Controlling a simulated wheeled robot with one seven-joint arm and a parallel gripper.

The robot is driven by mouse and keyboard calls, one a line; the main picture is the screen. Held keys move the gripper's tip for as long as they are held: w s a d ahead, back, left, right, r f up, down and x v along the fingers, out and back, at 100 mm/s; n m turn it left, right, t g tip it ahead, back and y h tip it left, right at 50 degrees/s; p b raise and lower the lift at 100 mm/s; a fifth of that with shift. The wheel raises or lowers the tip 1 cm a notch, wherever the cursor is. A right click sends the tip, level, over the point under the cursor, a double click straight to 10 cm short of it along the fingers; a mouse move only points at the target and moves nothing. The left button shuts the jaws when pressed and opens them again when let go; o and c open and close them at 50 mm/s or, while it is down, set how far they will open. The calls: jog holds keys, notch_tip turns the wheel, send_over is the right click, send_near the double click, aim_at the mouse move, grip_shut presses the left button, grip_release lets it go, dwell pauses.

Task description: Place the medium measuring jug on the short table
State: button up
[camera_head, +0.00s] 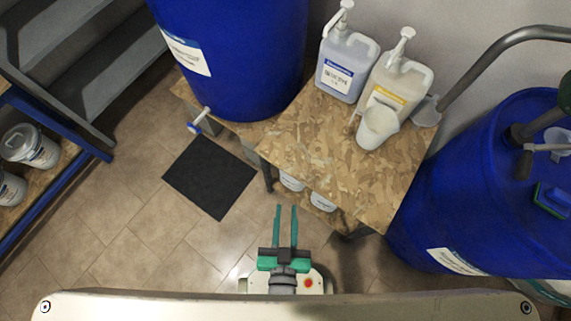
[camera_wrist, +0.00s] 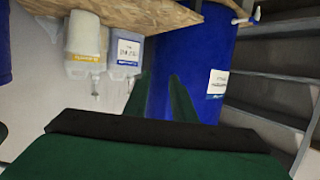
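A pale translucent measuring jug (camera_head: 378,124) stands on the chipboard table (camera_head: 315,150), in front of the yellow-labelled canister. A smaller grey jug (camera_head: 426,110) is at that table's right edge, and a clear jug (camera_head: 557,138) is on the right blue drum. I cannot tell for certain which is the medium one. A lower wooden surface (camera_head: 255,131) shows under the left blue drum; which table is the short one is unclear. My gripper (camera_head: 286,207) is empty, its green fingers apart, in front of the chipboard table. The fingers also show in the wrist view (camera_wrist: 160,82).
Two pump canisters (camera_head: 345,65) (camera_head: 397,82) stand at the chipboard table's back; the wrist view shows them upside down. Blue drums (camera_head: 235,50) (camera_head: 480,185) flank the table. A shelf with tubs (camera_head: 40,150) is at left. Floor around the black mat (camera_head: 210,176) is clear.

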jog(key=s+r, duration=0.4)
jog(key=r, duration=0.1)
jog(key=shift+s+r+n+t+y, duration=0.2)
jog(key=shift+n+t+y, duration=0.1)
jog(key=shift+n+y, duration=0.1)
